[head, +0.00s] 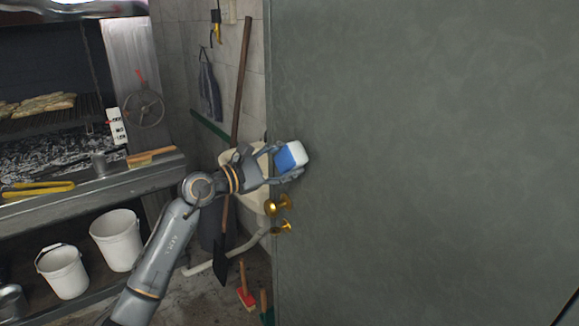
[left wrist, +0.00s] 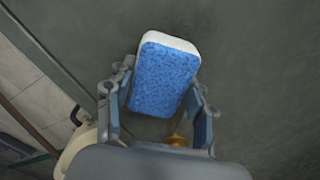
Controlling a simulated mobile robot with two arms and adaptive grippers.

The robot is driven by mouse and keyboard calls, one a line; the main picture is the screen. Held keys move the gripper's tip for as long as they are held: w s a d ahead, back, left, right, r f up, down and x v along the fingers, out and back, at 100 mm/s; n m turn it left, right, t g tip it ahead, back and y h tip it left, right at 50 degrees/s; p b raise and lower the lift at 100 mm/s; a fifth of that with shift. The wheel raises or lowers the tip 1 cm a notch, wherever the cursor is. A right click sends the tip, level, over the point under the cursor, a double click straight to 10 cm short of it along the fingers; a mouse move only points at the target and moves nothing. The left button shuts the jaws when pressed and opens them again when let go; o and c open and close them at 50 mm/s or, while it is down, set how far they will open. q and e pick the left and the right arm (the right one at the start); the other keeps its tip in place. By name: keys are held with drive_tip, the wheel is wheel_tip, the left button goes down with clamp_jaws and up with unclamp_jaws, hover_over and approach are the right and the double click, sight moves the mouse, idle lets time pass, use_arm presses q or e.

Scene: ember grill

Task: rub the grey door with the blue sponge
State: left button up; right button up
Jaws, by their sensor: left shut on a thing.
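The grey door (head: 430,150) fills the right half of the head view and most of the background in the left wrist view (left wrist: 250,70). My left gripper (head: 286,160) is shut on the blue sponge (head: 286,160), which has a white layer on one side. The sponge also shows in the left wrist view (left wrist: 163,80), tilted between the two fingers, its white side toward the door. It is near the door's left edge, above the brass knobs (head: 279,205). I cannot tell whether it touches the door. My right gripper is not in view.
A grill (head: 50,125) with food and a metal ledge stands at the left, with two white buckets (head: 117,240) below. A white sink (head: 250,190) and a long-handled shovel (head: 240,90) are behind my left arm. Brushes (head: 246,292) stand on the floor near the door.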

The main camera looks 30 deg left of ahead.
sight(293, 160)
use_arm(q)
drive_tip(key=shift+r+p, duration=0.55)
drive_tip(key=shift+r, duration=0.55)
drive_tip(key=shift+s+d+f+p, duration=0.1)
drive_tip(key=shift+s+d+p, duration=0.15)
drive_tip(key=shift+d, duration=0.35)
drive_tip(key=shift+s+d+r+p, duration=0.1)
drive_tip(key=shift+s+d+p, duration=0.2)
drive_tip(key=shift+d, duration=0.35)
drive_tip(key=shift+s+d+f+p, duration=0.1)
drive_tip(key=shift+s+d+p, duration=0.15)
drive_tip(key=shift+d, duration=0.35)
drive_tip(key=shift+s+d+p, duration=0.15)
drive_tip(key=shift+d+p, duration=0.15)
drive_tip(key=shift+d, duration=0.15)
drive_tip(key=shift+s+d+p, duration=0.3)
drive_tip(key=shift+d+p, duration=0.05)
drive_tip(key=shift+d, duration=0.3)
drive_tip(key=shift+s+d+p, duration=0.25)
drive_tip(key=shift+d+p, duration=0.05)
drive_tip(key=shift+d, duration=0.35)
drive_tip(key=shift+s+d+p, duration=0.15)
drive_tip(key=shift+d+p, duration=0.2)
drive_tip(key=shift+s+d+p, duration=0.3)
drive_tip(key=shift+d+p, duration=0.05)
drive_tip(key=shift+d, duration=0.35)
drive_tip(key=shift+s+d+p, duration=0.3)
drive_tip(key=shift+d, duration=0.35)
